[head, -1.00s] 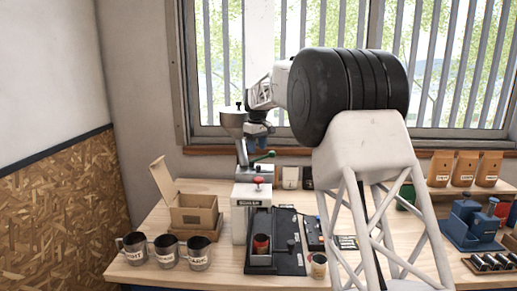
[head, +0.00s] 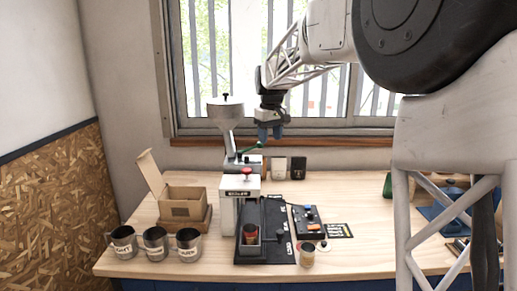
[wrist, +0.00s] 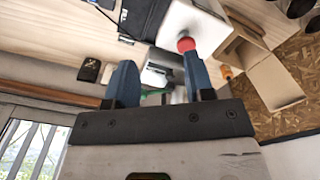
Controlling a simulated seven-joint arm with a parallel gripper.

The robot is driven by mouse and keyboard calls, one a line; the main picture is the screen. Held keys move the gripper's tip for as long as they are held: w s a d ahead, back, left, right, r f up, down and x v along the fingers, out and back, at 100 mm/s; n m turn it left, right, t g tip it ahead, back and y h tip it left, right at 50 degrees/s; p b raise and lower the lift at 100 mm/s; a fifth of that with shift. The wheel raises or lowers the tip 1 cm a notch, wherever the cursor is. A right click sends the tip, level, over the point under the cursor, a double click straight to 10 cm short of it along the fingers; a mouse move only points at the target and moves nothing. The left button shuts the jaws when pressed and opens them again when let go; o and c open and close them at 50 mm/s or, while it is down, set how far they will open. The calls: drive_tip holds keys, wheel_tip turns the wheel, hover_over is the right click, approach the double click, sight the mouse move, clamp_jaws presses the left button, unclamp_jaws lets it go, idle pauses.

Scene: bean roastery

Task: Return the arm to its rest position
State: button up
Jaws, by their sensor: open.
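My gripper (head: 270,133) hangs in the air at the back of the table, in front of the window and to the right of the grey hopper of the grinder. Its blue fingers point down and are apart, with nothing held between them. The wrist view also shows my gripper (wrist: 160,85) with its two blue fingers spread. The red knob (wrist: 186,44) of the white machine and a green lever (wrist: 152,92) appear beyond the fingers in that view. My arm reaches in from the right side of the head view.
The grinder (head: 226,112) with its green handle stands close to the left of my gripper. The white machine (head: 238,187), an open cardboard box (head: 186,209), several metal mugs (head: 155,241) and a control box (head: 308,222) stand on the wooden table (head: 355,190). The window (head: 330,95) is behind.

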drive_tip(key=s+d+m, duration=0.1)
drive_tip(key=s+d, duration=0.2)
drive_tip(key=s, duration=0.4)
drive_tip(key=s+d+m, duration=0.1)
drive_tip(key=s+d, duration=0.2)
drive_tip(key=s, duration=0.4)
drive_tip(key=s+d+f+m, duration=0.1)
drive_tip(key=s+d+f, duration=0.2)
drive_tip(key=s, duration=0.9)
drive_tip(key=s+d+f+m+t, duration=0.1)
drive_tip(key=s+f, duration=0.5)
drive_tip(key=s, duration=0.7)
drive_tip(key=s+d+f+m, duration=0.2)
drive_tip(key=s+d+f, duration=0.2)
drive_tip(key=s, duration=0.8)
drive_tip(key=shift+s+d+f+m+t, duration=0.3)
drive_tip(key=shift+d+f+m+t, duration=0.05)
drive_tip(key=shift+m+t, duration=0.05)
